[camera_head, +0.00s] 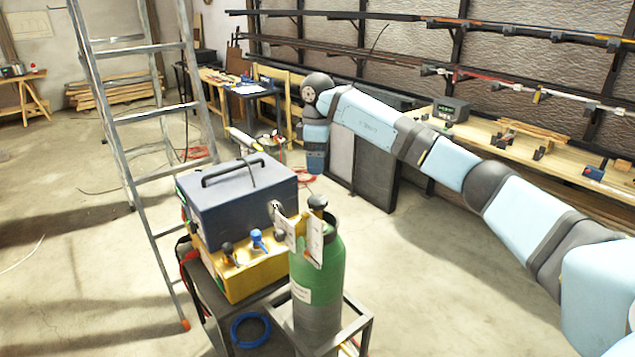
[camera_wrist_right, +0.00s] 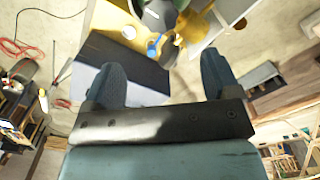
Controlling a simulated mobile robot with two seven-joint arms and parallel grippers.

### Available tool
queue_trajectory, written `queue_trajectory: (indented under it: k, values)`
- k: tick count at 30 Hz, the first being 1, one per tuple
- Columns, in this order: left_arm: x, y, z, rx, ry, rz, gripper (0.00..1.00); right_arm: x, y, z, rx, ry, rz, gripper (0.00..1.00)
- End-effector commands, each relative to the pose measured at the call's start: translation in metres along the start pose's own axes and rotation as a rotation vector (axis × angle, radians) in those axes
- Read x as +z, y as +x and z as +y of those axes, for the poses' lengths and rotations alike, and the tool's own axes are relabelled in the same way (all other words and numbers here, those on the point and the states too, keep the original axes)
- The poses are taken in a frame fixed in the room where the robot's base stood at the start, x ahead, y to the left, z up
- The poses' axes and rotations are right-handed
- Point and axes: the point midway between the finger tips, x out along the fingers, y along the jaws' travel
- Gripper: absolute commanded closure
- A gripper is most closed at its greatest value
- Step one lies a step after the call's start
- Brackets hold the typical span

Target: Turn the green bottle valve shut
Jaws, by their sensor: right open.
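The green bottle (camera_head: 318,268) stands upright in a dark frame at the front centre of the head view. Beyond the fingers are a blue fitting and yellow and dark surfaces; I cannot clearly make out the valve there. My left gripper is not in view.
A dark blue box (camera_head: 238,197) on a yellow unit (camera_head: 250,272) with small knobs stands left of the bottle. A blue hose coil (camera_head: 250,330) hangs below. A ladder (camera_head: 165,150) stands at left. A long bench (camera_head: 550,160) runs behind. Floor right of the bottle is clear.

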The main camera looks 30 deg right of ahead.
Motion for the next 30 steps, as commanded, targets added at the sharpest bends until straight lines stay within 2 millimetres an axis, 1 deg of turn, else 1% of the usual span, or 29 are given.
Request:
queue_trajectory:
  k: [3, 7, 24, 26, 28, 29, 30]
  values:
    - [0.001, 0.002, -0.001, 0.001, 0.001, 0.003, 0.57, 0.000, -0.015, 0.000, 0.002, 0.000, 0.001, 0.18]
    - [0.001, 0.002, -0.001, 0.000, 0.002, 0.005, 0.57, 0.000, -0.022, 0.000, 0.001, 0.001, 0.000, 0.18]
    - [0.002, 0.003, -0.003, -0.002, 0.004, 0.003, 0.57, -0.001, -0.023, -0.001, -0.001, -0.003, 0.002, 0.18]
    - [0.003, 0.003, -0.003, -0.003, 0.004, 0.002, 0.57, -0.006, -0.018, -0.004, -0.008, -0.024, 0.018, 0.18]
    - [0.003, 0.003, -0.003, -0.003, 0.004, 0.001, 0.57, -0.019, -0.007, -0.014, -0.023, -0.085, 0.068, 0.18]
    - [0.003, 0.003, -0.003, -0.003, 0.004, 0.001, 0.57, -0.028, 0.000, -0.021, -0.033, -0.126, 0.103, 0.18]
    - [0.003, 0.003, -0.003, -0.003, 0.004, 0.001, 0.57, -0.043, 0.011, -0.034, -0.049, -0.190, 0.163, 0.18]
